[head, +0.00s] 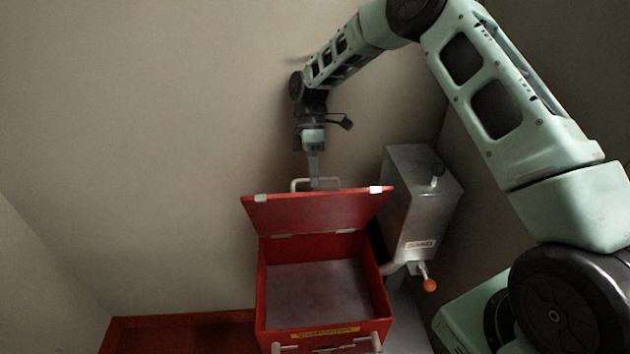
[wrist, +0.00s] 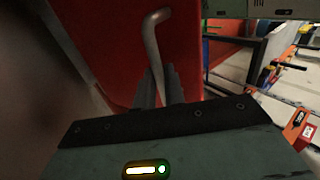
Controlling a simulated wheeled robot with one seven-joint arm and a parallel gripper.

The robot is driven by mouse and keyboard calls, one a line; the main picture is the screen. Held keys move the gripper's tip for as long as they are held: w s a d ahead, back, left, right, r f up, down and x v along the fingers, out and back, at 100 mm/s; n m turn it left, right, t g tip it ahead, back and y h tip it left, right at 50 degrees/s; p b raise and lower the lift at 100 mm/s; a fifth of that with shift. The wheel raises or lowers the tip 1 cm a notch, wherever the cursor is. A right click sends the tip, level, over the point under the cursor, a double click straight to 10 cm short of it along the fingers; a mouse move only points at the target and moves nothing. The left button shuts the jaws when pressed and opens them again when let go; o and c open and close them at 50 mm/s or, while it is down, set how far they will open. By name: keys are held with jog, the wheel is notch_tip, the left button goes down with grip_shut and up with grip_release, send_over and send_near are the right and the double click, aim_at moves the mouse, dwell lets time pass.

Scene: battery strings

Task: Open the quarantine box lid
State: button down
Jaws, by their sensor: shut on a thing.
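The red quarantine box (head: 323,326) stands open below my arm, with a yellow label on its front. Its lid (head: 318,212) is raised and tilted back on the hinges at the rear edge. The inside of the box shows a bare grey floor. A pale bar handle (head: 300,184) is on the lid's upper edge. My gripper (head: 314,184) is at that handle, pointing down, shut on it. In the wrist view the gripper fingers (wrist: 160,88) close around the bent metal handle (wrist: 149,38), with the red lid (wrist: 105,45) behind.
A grey metal dispenser (head: 420,200) with an orange-knobbed lever (head: 429,285) stands close to the right of the box. A plain wall is behind the lid. A low red surface (head: 180,335) lies to the left.

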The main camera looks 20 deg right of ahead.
jog(key=shift+w+d+f, duration=0.1)
jog(key=shift+d+f, duration=0.2)
jog(key=shift+f, duration=0.2)
jog(key=c, duration=1.5)
grip_release()
jog(key=shift+w+f, duration=0.15)
jog(key=shift+a+r, duration=0.1)
jog(key=shift+r, duration=0.1)
jog(key=shift+a+r, duration=0.1)
jog(key=shift+r, duration=0.05)
notch_tip(320, 180, up, 10)
jog(key=b, duration=0.2)
jog(key=shift+b, duration=0.35)
